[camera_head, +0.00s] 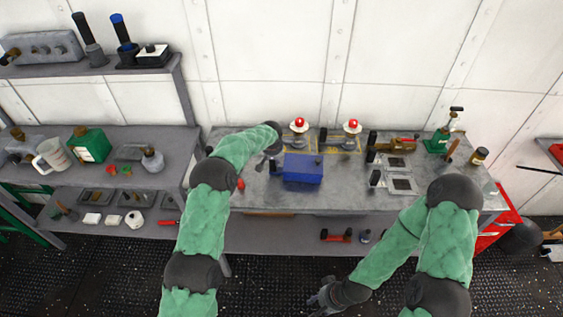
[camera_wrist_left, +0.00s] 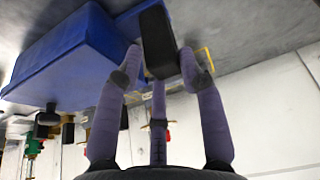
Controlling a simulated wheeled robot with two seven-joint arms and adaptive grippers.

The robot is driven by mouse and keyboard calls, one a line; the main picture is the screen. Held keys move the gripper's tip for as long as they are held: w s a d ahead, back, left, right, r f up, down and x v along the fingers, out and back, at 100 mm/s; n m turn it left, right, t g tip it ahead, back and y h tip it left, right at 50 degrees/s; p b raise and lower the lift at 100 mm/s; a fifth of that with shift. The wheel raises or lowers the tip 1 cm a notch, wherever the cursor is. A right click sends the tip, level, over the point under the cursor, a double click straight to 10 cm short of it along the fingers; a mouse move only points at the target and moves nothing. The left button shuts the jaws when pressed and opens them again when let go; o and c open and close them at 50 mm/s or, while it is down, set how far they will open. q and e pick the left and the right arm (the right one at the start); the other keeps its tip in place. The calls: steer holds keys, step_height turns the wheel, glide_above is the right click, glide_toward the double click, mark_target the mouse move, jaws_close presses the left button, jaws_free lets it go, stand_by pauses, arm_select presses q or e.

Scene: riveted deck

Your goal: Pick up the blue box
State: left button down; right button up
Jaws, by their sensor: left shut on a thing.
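The blue box (camera_head: 303,169) is at the middle of the grey workbench in the head view. It fills the upper left of the left wrist view (camera_wrist_left: 70,55). A black upright block (camera_wrist_left: 157,40) at the box's side looks like its handle. My left gripper (camera_head: 270,160) is at the left side of the box. In the wrist view its fingers (camera_wrist_left: 160,65) are closed around the black block. Whether the box is clear of the bench I cannot tell. My right gripper (camera_head: 325,298) is low in front of the bench, away from the box; its fingers are unclear.
Two red-topped fixtures (camera_head: 299,130) (camera_head: 353,130) stand behind the box. Square-framed plates (camera_head: 402,184) and a brass valve (camera_head: 398,146) lie to its right. A shelf with a green box (camera_head: 90,145) is at left. Bare bench (camera_head: 335,195) shows in front.

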arm_select(q)
steer(key=shift+w+r, duration=0.1)
steer(key=shift+r, duration=0.6)
steer(key=s+d+r, duration=0.1)
steer(key=s+r, duration=1)
steer(key=s, duration=0.3)
steer(key=shift+d+r+b, duration=0.3)
steer(key=shift+b, duration=0.05)
steer(key=shift+w+a+f+b, duration=0.15)
steer(key=shift+w+f+b, duration=0.1)
steer(key=shift+w+f, duration=1.9)
steer(key=shift+w+a+f+b, duration=0.15)
steer(key=shift+w+f+b, duration=0.15)
steer(key=shift+w+f, duration=1.85)
steer(key=shift+w+a+f+b, duration=0.2)
steer(key=shift+w+f, duration=1.25)
steer(key=shift+w, duration=1.4)
steer(key=shift+f, duration=0.15)
